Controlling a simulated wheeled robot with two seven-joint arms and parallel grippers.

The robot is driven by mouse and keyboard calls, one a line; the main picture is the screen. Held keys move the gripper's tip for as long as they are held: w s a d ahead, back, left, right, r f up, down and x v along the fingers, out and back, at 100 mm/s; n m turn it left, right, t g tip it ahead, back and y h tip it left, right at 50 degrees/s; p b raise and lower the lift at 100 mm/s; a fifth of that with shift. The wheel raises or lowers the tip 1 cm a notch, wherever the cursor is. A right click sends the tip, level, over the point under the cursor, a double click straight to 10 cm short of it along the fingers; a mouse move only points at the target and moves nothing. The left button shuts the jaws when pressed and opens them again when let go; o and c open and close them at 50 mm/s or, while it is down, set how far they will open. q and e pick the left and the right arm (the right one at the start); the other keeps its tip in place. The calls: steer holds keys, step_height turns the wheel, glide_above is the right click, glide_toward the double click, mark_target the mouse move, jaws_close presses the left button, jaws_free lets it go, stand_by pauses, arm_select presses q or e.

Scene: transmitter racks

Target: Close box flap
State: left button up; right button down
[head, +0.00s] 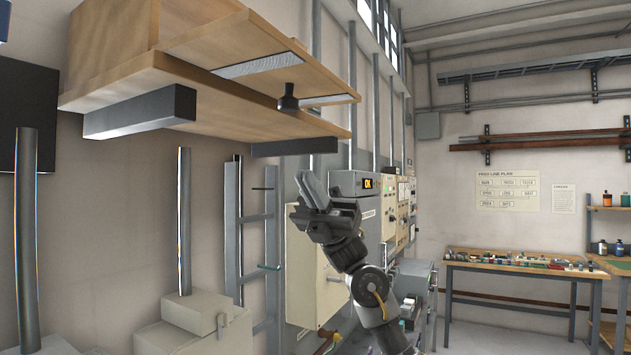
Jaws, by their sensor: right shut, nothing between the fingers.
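The box is a light wooden case (108,75), high at the upper left, with dark bars under its bottom. Its flap seems to be the slanted wooden panel (222,45) with a black knob (288,97) and grey metal strips; I cannot tell exactly how far it stands open. My right gripper (308,181) is below and to the right of the box, fingers pointing up, shut and empty. It is apart from the flap and the knob. My left gripper is out of view.
Grey control cabinets (400,205) stand behind my right arm. Vertical pipes (184,220) and a grey rack frame (256,235) stand below the box. A workbench (510,267) with small parts is at the right. The air between the gripper and the box looks free.

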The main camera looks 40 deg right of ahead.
mark_target(286, 109)
steer(key=shift+s+a+r+p, duration=0.2)
steer(key=shift+a+r+p, duration=0.4)
steer(key=shift+r+p, duration=0.45)
steer(key=shift+s+a+r+p, duration=0.25)
steer(key=shift+a+r+p, duration=0.4)
steer(key=shift+r, duration=0.75)
steer(key=shift+s+a+r+p, duration=0.2)
steer(key=shift+a+r+p, duration=0.35)
steer(key=shift+r+p, duration=0.5)
steer(key=shift+s+r+m+b, duration=0.1)
steer(key=shift+r+m+b, duration=0.05)
steer(key=shift+m+b, duration=0.2)
